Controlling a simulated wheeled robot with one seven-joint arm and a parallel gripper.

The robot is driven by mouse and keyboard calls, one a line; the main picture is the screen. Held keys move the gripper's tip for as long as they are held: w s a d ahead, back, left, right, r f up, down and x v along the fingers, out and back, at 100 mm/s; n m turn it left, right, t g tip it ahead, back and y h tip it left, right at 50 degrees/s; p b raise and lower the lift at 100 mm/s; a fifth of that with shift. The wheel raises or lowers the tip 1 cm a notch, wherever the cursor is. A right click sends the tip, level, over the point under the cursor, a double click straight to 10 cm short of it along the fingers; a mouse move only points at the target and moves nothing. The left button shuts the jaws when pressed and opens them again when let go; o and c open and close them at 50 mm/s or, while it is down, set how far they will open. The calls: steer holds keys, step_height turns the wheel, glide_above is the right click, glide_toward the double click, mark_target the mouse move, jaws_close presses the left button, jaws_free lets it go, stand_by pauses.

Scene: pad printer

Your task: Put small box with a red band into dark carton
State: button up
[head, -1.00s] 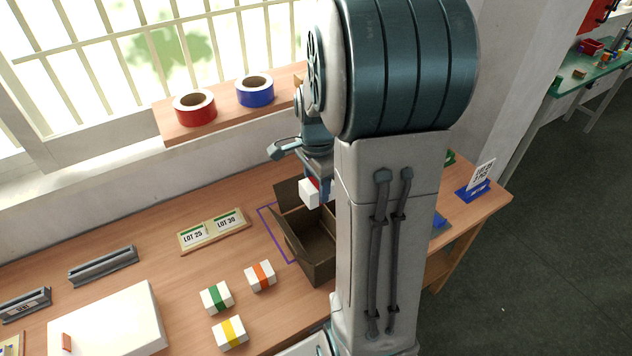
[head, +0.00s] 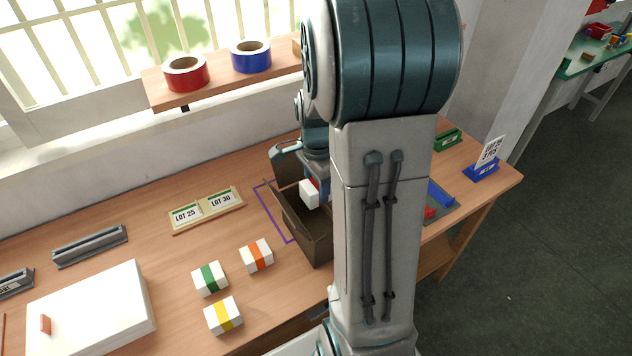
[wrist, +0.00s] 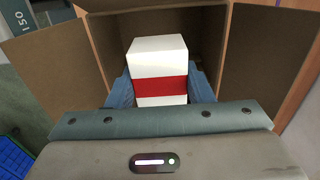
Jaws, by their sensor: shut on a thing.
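The small white box with a red band (wrist: 158,60) is held in my gripper (wrist: 160,88), which is shut on it with a blue finger at each side. In the head view the box (head: 309,194) shows as a white block with a bit of red, at the opening of the dark carton (head: 305,232). The carton stands open on the table with its flaps up. In the wrist view the carton's inside (wrist: 108,28) lies beyond and around the box. My arm hides the carton's right side in the head view.
Boxes with green (head: 210,279), orange (head: 256,255) and yellow (head: 223,316) bands stand left of the carton. A lot sign board (head: 206,210) lies behind them. A white case (head: 92,310) is at the front left. Red and blue tape rolls (head: 251,57) sit on the shelf.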

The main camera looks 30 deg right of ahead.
steer(key=shift+f+b, duration=5.2)
steer(key=shift+f, duration=2)
steer(key=o, duration=1.1)
steer(key=shift+r, duration=0.15)
step_height(320, 180, up, 12)
steer(key=p, duration=1)
steer(key=s+a+r+n+t, duration=0.1)
steer(key=s+a+r+n, duration=0.3)
steer(key=n, duration=0.2)
steer(key=s+a+r+n+t, duration=0.1)
steer(key=s+a+r+n, duration=0.3)
steer(key=n, duration=0.2)
steer(key=s+a+r+n+t, duration=0.1)
steer(key=s+a+r+n, duration=0.3)
steer(key=n, duration=0.1)
steer(key=shift+s+r+n, duration=0.1)
steer(key=shift+s+n, duration=0.3)
